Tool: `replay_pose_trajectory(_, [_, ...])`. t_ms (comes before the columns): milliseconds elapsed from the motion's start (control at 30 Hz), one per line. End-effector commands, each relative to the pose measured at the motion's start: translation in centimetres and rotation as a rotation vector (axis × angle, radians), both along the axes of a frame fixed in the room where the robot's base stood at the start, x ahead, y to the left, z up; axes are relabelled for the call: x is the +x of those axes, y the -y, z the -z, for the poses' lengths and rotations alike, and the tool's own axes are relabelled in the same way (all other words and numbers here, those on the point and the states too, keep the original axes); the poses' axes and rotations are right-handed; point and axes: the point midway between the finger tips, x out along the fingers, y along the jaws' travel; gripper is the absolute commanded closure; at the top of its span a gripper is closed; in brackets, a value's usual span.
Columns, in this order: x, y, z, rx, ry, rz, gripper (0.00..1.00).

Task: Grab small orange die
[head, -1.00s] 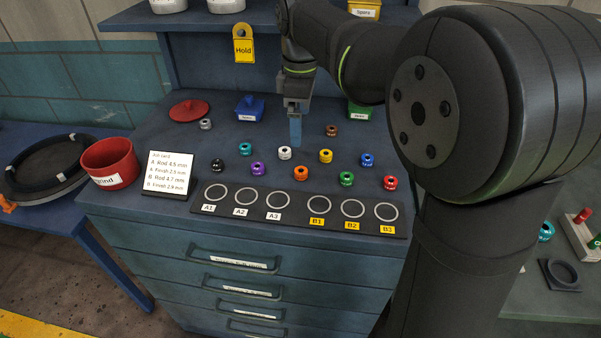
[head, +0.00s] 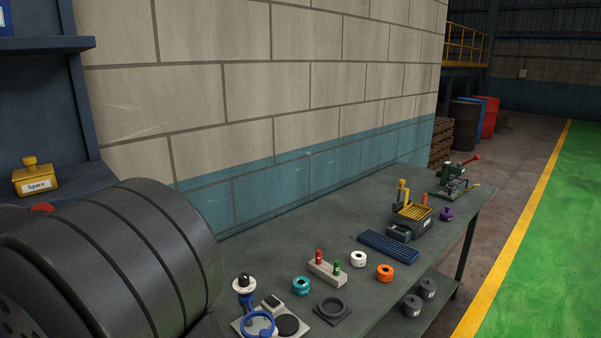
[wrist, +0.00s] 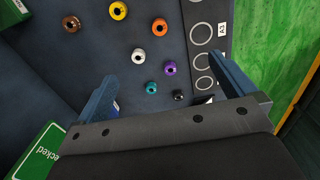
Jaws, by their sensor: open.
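In the wrist view, a small orange die (wrist: 158,21) with a dark hole stands on the dark blue cabinet top (wrist: 98,48), near the strip of ringed places. My gripper (wrist: 167,68) is open and empty above the dies, with one blue finger at each side of the picture. The orange die lies farther up the picture than the fingertips. In the head view, another orange ring-shaped piece (head: 385,273) stands on the grey-green bench (head: 270,236). My gripper is out of the head view.
Around the small orange die stand white (wrist: 138,56), purple (wrist: 170,68), teal (wrist: 151,88), yellow (wrist: 118,9) and brown (wrist: 70,21) dies. A green box (wrist: 42,152) is at lower left. The bench holds a peg block (head: 327,270) and a blue ribbed mat (head: 388,247).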

Motion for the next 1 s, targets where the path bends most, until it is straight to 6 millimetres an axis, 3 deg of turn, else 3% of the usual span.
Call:
replay_pose_trajectory(133, [0.0,0.0,0.01,0.0,0.0,0.0,0.0])
replay_pose_trajectory(367, [0.0,0.0,0.01,0.0,0.0,0.0,0.43])
replay_pose_trajectory(700, [0.02,0.06,0.01,0.0,0.0,0.034,0.44])
replay_pose_trajectory(1000, [0.2,0.74,0.08,0.0,0.0,0.421,0.44])
